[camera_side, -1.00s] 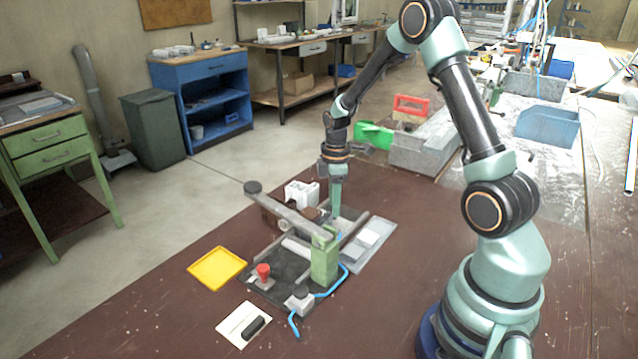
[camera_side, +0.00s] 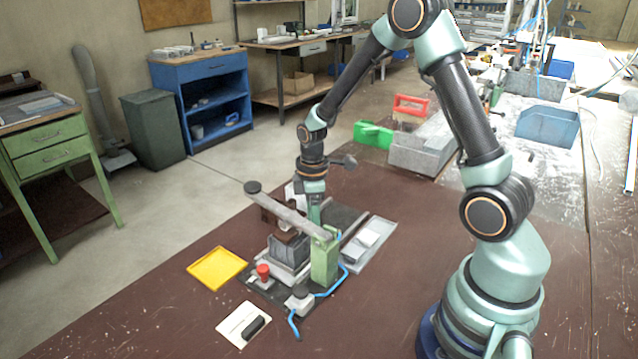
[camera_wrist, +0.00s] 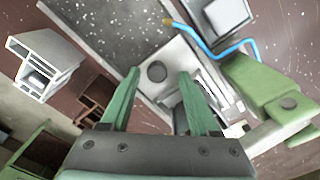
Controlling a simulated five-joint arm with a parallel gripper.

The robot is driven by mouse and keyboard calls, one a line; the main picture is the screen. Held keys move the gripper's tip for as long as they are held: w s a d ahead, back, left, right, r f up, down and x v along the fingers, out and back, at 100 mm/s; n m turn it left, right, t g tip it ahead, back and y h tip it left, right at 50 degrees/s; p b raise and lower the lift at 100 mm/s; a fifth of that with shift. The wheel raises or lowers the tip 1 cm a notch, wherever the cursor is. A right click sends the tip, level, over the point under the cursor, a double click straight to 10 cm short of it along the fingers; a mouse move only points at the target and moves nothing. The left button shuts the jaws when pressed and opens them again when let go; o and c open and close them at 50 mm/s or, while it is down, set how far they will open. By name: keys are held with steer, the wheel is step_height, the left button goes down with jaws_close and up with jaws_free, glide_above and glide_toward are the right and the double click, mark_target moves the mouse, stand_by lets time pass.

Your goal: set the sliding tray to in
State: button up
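The sliding tray (camera_side: 291,269) is a light grey plate with a dark grey block on it. It sits near the front of the dark bench fixture, left of the green clamp post (camera_side: 324,262) and below the grey clamp bar (camera_side: 290,213). In the wrist view the light grey plate (camera_wrist: 178,55) has a round dark spot or knob between my fingers. My gripper (camera_side: 314,218) points down behind the clamp bar. In the wrist view my gripper (camera_wrist: 157,76) has its green fingers apart, with nothing visibly held. Whether a finger touches the tray is unclear.
A red knob (camera_side: 263,271) and blue hose (camera_side: 336,283) are at the fixture's front. A yellow tray (camera_side: 217,268) lies left, a white plate with a black handle (camera_side: 242,325) in front. A grey parts tray (camera_side: 368,246) is right. A white profile (camera_wrist: 42,64) stands close.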

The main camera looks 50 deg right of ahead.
steer(key=shift+r, duration=0.15)
step_height(320, 180, up, 12)
stand_by(0.5)
steer(key=s+a+r+m+t, duration=0.5)
steer(key=s+a+r+m, duration=0.3)
steer(key=s+m, duration=0.1)
steer(key=shift+s+r+t, duration=0.3)
steer(key=shift+s+r, duration=0.1)
steer(key=shift+s, duration=0.1)
stand_by(0.4)
stand_by(0.4)
